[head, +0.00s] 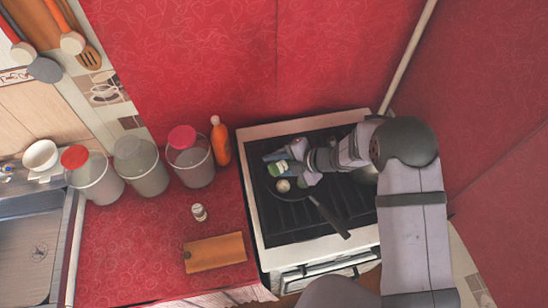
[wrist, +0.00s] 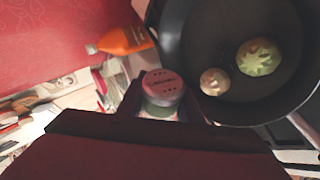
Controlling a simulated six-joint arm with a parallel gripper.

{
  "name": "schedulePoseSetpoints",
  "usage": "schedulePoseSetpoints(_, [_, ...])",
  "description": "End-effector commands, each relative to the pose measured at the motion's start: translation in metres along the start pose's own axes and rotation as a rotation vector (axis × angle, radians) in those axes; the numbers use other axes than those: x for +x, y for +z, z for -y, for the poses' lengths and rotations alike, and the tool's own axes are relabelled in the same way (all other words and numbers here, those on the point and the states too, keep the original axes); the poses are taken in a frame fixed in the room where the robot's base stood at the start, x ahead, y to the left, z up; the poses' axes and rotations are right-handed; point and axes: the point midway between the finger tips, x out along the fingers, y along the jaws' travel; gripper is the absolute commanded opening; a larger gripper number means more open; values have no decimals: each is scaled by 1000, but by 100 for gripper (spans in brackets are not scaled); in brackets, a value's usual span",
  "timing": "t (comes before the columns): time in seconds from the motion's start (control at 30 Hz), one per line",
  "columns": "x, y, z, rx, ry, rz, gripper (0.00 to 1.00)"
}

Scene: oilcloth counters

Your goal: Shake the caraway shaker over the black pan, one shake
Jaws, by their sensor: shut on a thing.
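My gripper (head: 279,165) is shut on a small shaker (wrist: 162,88) with a pinkish, holed cap and a pale green body; the print on it is too small to read. Green and white parts of the shaker (head: 278,169) show between the jaws in the head view. The black pan (head: 290,199) stands on the stove, its handle toward the lower right. The shaker is by the pan's left side; in the wrist view it appears just outside the rim of the pan (wrist: 205,45). Its exact tilt and height are hard to tell. My gripper hides part of the pan.
The pan holds a pale round piece (wrist: 214,81) and a green one (wrist: 259,57). Left of the stove (head: 258,222) stand an orange bottle (head: 220,142), several lidded canisters, another small jar (head: 199,212) and a wooden board (head: 215,253). Red counter is free between them.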

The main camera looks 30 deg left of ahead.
Motion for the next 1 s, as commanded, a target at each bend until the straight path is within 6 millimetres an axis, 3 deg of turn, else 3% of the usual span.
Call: schedulePoseSetpoints(1.0, [6, 12, 14, -184, -86, 192, 9])
